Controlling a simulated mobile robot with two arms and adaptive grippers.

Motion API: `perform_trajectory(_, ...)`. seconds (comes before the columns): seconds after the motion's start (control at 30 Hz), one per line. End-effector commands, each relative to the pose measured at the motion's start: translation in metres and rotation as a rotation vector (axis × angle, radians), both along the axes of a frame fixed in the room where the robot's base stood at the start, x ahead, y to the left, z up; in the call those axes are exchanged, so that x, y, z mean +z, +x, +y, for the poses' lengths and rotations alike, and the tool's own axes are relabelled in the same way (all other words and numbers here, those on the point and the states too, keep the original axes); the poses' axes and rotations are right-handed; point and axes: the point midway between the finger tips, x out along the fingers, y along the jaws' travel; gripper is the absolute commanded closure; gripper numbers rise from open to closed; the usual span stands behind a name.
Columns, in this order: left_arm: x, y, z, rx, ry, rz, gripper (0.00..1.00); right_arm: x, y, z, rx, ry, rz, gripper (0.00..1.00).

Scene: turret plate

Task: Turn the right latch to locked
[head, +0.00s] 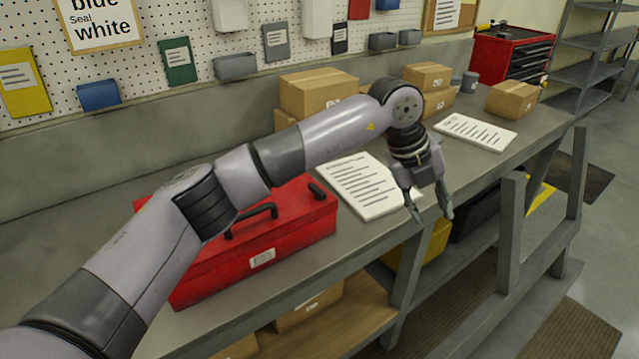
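I cannot make out a latch in the head view. My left arm reaches in from the lower left across the workbench (300,268). My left gripper (431,212) points down at the bench's front edge, beside a printed sheet (358,188). Its fingers are apart with nothing between them. A red toolbox (310,228) with dark handles lies on the bench, partly hidden behind my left arm. A white label is on its front face. My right gripper is not in view.
Cardboard boxes (318,92) stand along the back of the bench, with another box (512,98) at the right. A second printed sheet (475,132) lies beyond my gripper. A red drawer cabinet (508,55) stands behind.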

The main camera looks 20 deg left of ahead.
Motion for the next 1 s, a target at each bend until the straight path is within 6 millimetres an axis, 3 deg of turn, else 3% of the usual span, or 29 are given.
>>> perform_trajectory(0.03, 0.017, 0.017, 0.034, 0.087, 0.130, -0.024, 0.66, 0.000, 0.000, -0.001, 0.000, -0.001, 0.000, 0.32)
perform_trajectory(0.1, 0.037, 0.031, 0.080, 0.217, 0.293, -0.042, 0.66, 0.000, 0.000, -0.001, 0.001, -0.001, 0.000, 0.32)
perform_trajectory(0.2, 0.070, 0.040, 0.133, 0.388, 0.461, -0.061, 0.66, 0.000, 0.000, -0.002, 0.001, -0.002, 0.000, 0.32)
perform_trajectory(0.3, 0.095, 0.041, 0.166, 0.508, 0.561, -0.072, 0.66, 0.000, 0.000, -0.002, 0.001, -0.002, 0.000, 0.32)
perform_trajectory(0.43, 0.106, 0.040, 0.183, 0.574, 0.610, -0.074, 0.66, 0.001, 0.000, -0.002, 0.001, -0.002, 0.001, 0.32)
perform_trajectory(0.57, 0.096, 0.042, 0.188, 0.575, 0.614, -0.071, 0.66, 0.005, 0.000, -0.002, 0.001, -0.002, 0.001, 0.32)
perform_trajectory(1.0, 0.012, 0.063, 0.215, 0.571, 0.612, -0.068, 0.66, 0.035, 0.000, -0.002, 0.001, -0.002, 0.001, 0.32)
